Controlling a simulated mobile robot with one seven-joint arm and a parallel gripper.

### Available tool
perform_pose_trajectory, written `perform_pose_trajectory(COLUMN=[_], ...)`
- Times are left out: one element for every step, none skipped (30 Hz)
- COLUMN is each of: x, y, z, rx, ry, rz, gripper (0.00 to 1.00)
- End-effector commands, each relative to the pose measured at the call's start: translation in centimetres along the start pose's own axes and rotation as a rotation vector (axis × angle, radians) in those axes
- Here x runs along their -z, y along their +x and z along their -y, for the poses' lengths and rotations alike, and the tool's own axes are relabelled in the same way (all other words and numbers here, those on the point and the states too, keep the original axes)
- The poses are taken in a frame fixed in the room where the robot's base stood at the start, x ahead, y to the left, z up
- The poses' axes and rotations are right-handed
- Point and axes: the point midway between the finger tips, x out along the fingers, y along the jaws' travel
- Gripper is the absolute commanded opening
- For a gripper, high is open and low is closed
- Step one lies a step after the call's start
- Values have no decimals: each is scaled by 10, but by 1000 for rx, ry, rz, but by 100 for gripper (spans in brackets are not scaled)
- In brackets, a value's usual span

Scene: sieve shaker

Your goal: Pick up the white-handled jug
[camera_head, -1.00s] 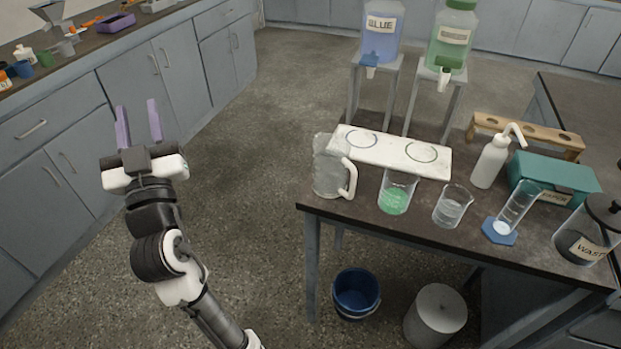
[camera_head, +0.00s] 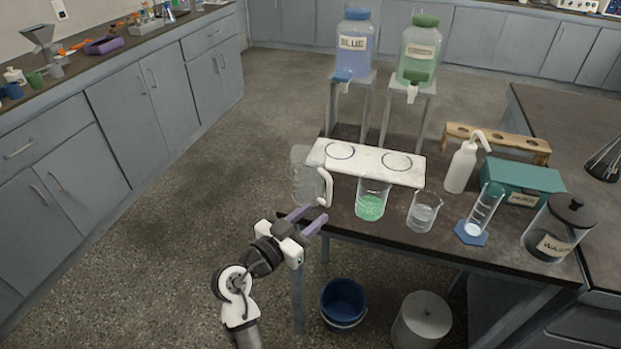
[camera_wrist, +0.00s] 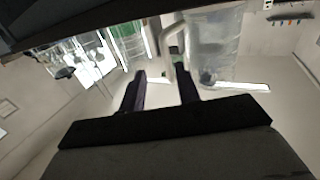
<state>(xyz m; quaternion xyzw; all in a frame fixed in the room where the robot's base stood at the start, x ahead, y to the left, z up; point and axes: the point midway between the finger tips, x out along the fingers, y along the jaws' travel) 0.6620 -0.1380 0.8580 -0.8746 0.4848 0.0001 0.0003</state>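The white-handled jug (camera_head: 303,178) is clear and stands upright at the left front corner of the dark bench. Its white handle (camera_head: 325,188) faces right. In the wrist view the jug (camera_wrist: 215,48) fills the upper right, with its handle (camera_wrist: 172,42) ahead of the fingers. My gripper (camera_head: 308,217) is at the bench's front left edge, just in front of the jug and its handle. Its two purple fingers are apart with nothing between them, and they also show in the wrist view (camera_wrist: 161,85). I see no clear contact with the handle.
Right of the jug stand a beaker of green liquid (camera_head: 370,200), a clear beaker (camera_head: 424,212) and a cylinder (camera_head: 484,212). A white two-ring plate (camera_head: 368,163) lies behind the jug. A blue bucket (camera_head: 343,300) is on the floor. Floor left of the bench is free.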

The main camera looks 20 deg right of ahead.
Motion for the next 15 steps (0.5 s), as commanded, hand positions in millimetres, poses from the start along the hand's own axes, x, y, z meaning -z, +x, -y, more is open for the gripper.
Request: perform_pose_trajectory(x=[3,2,2,2,2,1,1,2,2,4,4,5,6,6,6], y=[9,13,17,20,22,24,25,27,30,34,38,44,49,54,60], z=[0,0,0,1,1,1,1,2,2,3,4,6,7,8,9], rx=[-2,-1,-1,0,1,2,2,2,1,0,0,1,1,1,0], ry=[-1,-1,-1,0,0,0,0,0,-1,-2,-2,-2,-1,-1,-2], rz=[-1,-1,0,0,-1,-1,-1,-1,0,0,0,0,0,0,0], gripper=[32,32,32,32,32,32,32,32,32,32,32,32,32,32,32])
